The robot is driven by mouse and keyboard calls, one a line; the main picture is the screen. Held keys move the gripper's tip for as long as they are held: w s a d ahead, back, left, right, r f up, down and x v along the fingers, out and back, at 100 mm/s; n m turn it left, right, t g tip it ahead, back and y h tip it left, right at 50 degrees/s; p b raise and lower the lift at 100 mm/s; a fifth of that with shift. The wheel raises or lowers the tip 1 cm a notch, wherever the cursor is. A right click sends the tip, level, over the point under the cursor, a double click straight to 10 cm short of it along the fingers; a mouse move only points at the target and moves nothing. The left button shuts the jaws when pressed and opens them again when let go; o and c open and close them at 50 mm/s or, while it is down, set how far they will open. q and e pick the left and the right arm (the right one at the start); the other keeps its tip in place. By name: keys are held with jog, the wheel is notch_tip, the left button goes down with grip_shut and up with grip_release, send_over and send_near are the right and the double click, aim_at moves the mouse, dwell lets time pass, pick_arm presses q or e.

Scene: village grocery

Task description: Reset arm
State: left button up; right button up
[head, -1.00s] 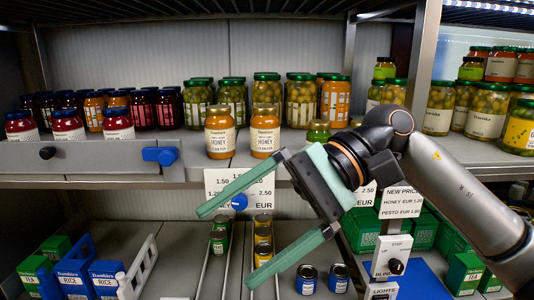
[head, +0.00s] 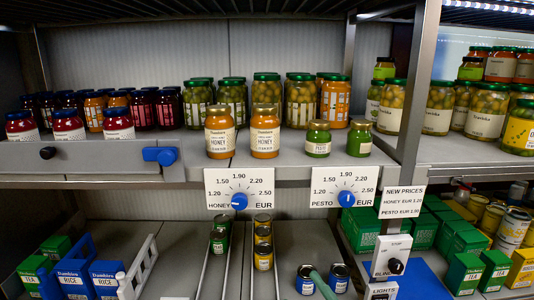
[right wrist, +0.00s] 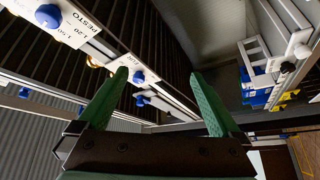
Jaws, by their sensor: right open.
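My right gripper (right wrist: 160,100) is open, with nothing between its two green fingers in the right wrist view. In the head view only a green fingertip shows at the bottom edge, in front of the blue-labelled cans (head: 338,278). The rest of my right arm is out of the head view. My left gripper is in neither view.
Honey jars (head: 220,132) and green pesto jars (head: 318,139) stand at the middle shelf's front. Below hang the honey dial (head: 239,201) and pesto dial (head: 346,198). A switch panel (head: 389,262) stands at lower right. The space before the shelf is clear.

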jog(key=s+d+f+m+g+h, duration=0.4)
jog(key=s+f+m, duration=0.3)
jog(key=s+f, duration=0.3)
jog(key=s+d+f+m+g+h, duration=0.4)
jog(key=s+f+m, duration=0.4)
jog(key=f, duration=1)
jog(key=s+d+g, duration=0.1)
jog(key=s, duration=0.2)
jog(key=shift+f, duration=0.35)
